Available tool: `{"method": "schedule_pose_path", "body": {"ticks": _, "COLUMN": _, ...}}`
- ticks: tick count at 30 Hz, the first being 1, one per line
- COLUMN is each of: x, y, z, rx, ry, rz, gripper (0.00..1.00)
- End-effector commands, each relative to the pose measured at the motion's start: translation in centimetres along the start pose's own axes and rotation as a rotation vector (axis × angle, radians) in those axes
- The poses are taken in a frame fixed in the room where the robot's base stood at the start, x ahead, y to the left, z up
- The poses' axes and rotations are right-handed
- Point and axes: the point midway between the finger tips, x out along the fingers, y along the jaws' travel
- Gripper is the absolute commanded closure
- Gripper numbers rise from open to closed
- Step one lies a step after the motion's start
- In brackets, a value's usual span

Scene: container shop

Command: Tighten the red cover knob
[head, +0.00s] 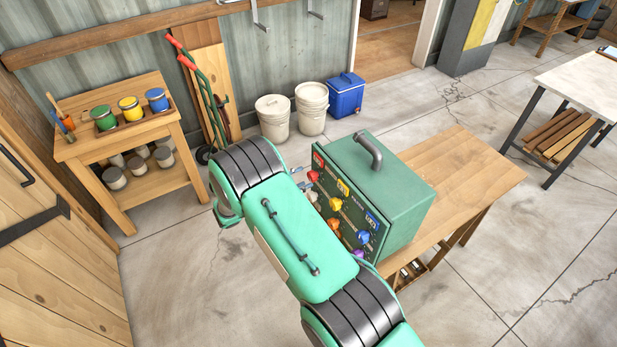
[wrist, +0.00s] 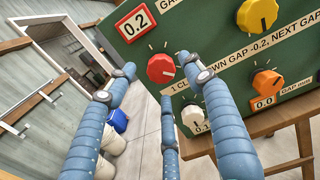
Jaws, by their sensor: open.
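The red knob (head: 313,176) is at the upper left of the green box's (head: 399,198) front panel. In the head view my arm hides most of the gripper.
Yellow (wrist: 257,15), orange (wrist: 267,82) and white (wrist: 192,117) knobs sit close by on the panel. A partly hidden text strip runs below the red knob. Blue (head: 363,237) and purple knobs are lower right. The box stands on a wooden table (head: 462,165). Buckets (head: 311,108) stand behind.

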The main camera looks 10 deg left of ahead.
Motion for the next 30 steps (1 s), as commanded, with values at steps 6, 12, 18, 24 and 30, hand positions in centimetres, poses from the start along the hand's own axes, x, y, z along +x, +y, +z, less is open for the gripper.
{"method": "schedule_pose_path", "body": {"ticks": 6, "x": 2.7, "y": 0.0, "z": 0.0, "rx": 0.0, "ry": 0.0, "rz": -0.002, "gripper": 0.47}}
{"method": "schedule_pose_path", "body": {"ticks": 12, "x": 3.6, "y": 0.0, "z": 0.0, "rx": -0.001, "ry": -0.001, "rz": 0.001, "gripper": 0.47}}
{"method": "schedule_pose_path", "body": {"ticks": 18, "x": 3.7, "y": 0.0, "z": -0.1, "rx": -0.001, "ry": -0.001, "rz": 0.001, "gripper": 0.47}}
{"method": "schedule_pose_path", "body": {"ticks": 24, "x": 3.7, "y": 0.0, "z": 0.0, "rx": -0.001, "ry": -0.001, "rz": 0.001, "gripper": 0.63}}
{"method": "schedule_pose_path", "body": {"ticks": 30, "x": 3.7, "y": 0.0, "z": 0.0, "rx": 0.0, "ry": -0.001, "rz": 0.0, "gripper": 0.92}}
